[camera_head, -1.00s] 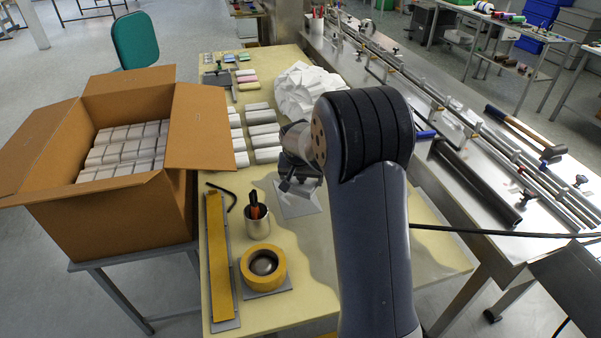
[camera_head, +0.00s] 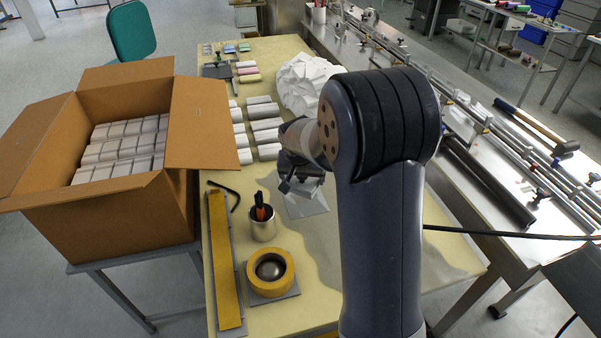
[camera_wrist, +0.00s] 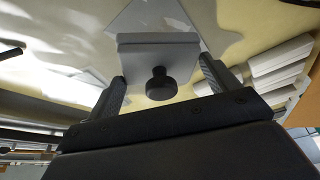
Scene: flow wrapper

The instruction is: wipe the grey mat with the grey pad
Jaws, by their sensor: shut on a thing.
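The grey mat (camera_head: 308,207) lies flat on the cream table, right of the metal cup. My gripper (camera_head: 299,186) is low over the mat's far part and covers some of it. In the wrist view my gripper (camera_wrist: 163,73) is shut on the grey pad (camera_wrist: 158,47), a flat plate with a black round knob (camera_wrist: 160,85) between the fingers. The mat (camera_wrist: 150,16) shows beyond the pad. I cannot tell whether the pad touches the mat.
A metal cup with tools (camera_head: 263,222), a yellow tape roll (camera_head: 270,272) and a yellow-topped bar (camera_head: 225,262) stand left of the mat. White packs (camera_head: 265,125) and a crumpled white heap (camera_head: 306,82) lie beyond. An open carton (camera_head: 120,215) stands at left.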

